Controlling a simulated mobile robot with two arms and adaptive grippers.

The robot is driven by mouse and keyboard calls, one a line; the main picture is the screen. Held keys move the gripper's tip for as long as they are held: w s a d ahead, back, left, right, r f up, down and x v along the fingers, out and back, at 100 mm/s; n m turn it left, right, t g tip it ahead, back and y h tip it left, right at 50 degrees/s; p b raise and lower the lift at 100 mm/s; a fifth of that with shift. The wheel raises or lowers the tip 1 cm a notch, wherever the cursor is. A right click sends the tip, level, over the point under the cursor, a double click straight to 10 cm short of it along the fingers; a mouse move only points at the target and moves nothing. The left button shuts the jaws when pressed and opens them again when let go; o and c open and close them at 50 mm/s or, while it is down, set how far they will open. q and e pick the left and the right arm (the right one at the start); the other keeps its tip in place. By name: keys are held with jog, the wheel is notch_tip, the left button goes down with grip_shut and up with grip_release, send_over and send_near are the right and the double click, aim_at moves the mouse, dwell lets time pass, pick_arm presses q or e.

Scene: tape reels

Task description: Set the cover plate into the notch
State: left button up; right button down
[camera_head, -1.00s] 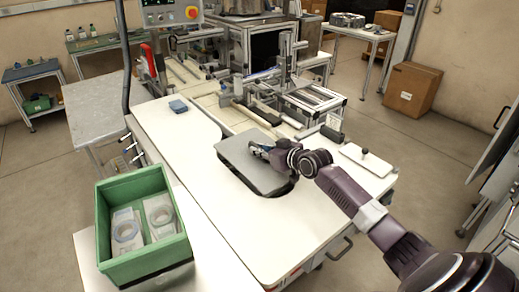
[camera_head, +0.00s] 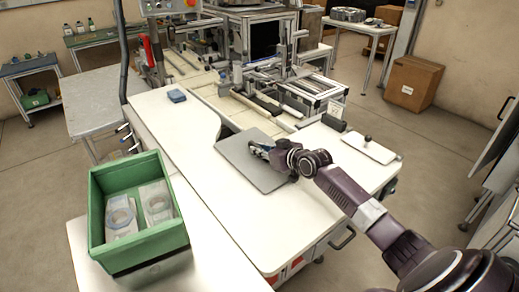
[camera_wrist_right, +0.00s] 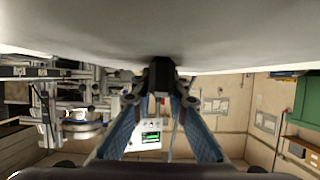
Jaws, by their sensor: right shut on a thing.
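The grey cover plate (camera_head: 242,163) lies flat over the white worktable, near its middle. My right gripper (camera_head: 262,150) is shut on a dark grip on the plate's top, near its back right part. In the right wrist view, the fingers (camera_wrist_right: 160,82) close on a dark piece against the pale surface of the plate (camera_wrist_right: 75,40). The notch (camera_head: 226,129) is a cutout in the white table; a dark strip of it shows behind the plate's back left edge. The plate hides the rest, and I cannot tell whether it is seated. My left gripper is out of view.
A green crate (camera_head: 140,245) with reels stands at the front left. A small blue block (camera_head: 177,96) lies on the table. A white plate with a black knob (camera_head: 368,148) is at the right. Machine frames and rails (camera_head: 290,85) stand behind. The table front is clear.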

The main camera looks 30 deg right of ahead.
jog(key=c, duration=1.8)
grip_release()
jog(key=shift+r, duration=0.15)
jog(key=shift+f, duration=0.2)
jog(key=v, duration=1.2)
jog(key=shift+r, duration=0.1)
